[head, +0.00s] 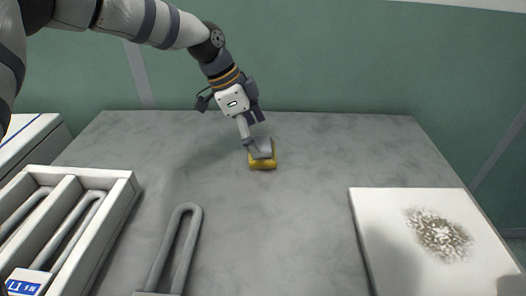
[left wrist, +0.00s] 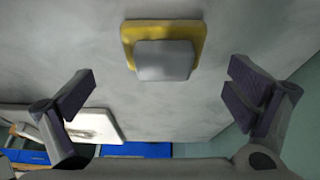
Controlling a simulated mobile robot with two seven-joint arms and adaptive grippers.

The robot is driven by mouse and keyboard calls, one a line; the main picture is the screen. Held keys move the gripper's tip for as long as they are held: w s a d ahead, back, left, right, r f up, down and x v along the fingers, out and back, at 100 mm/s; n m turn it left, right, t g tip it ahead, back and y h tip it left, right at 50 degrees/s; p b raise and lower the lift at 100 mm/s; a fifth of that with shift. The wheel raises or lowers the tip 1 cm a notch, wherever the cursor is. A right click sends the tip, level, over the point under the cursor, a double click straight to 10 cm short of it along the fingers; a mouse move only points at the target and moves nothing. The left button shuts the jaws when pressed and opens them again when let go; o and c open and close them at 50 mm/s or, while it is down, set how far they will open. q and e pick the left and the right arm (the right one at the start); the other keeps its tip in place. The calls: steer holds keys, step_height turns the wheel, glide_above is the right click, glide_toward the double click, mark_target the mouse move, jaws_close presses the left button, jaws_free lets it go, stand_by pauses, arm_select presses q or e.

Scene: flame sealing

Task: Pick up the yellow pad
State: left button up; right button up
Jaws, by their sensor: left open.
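The yellow pad (head: 263,163) lies on the grey table at the middle back in the head view. A grey block sits on top of it, and the pad shows as a yellow border around that block. In the left wrist view the yellow pad (left wrist: 130,42) is at the upper middle, beyond the fingertips. My left gripper (head: 251,132) points down at the pad from above and behind in the head view. In the left wrist view my left gripper (left wrist: 160,97) is open, its fingers wide apart with nothing between them. My right gripper is not in view.
A white board (head: 385,225) with a speckled brown patch lies at the right. A light compartment tray (head: 112,200) holds grey looped pieces at the left. A grey U-shaped loop (head: 188,209) lies beside it. The table (head: 290,230) is clear between the loop and the board.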

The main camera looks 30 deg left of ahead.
mark_target(260, 143)
arm_select(q)
steer(key=x, duration=0.4)
steer(key=shift+w+a+f, duration=0.1)
steer(key=shift+a+f, duration=0.05)
steer(key=c, duration=1.3)
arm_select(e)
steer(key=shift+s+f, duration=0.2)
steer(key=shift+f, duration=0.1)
arm_select(q)
steer(key=shift+o, duration=0.2)
steer(key=r, duration=0.3)
steer(key=s+r, duration=0.1)
steer(key=r, duration=0.1)
steer(key=shift+d+r+p, duration=0.2)
steer(key=shift+r+p, duration=0.05)
steer(key=shift+p, duration=0.05)
steer(key=s+d+r+p, duration=0.3)
steer(key=s+r, duration=0.4)
steer(key=s, duration=0.5)
steer(key=shift+d+r, duration=0.3)
steer(key=shift+d, duration=0.4)
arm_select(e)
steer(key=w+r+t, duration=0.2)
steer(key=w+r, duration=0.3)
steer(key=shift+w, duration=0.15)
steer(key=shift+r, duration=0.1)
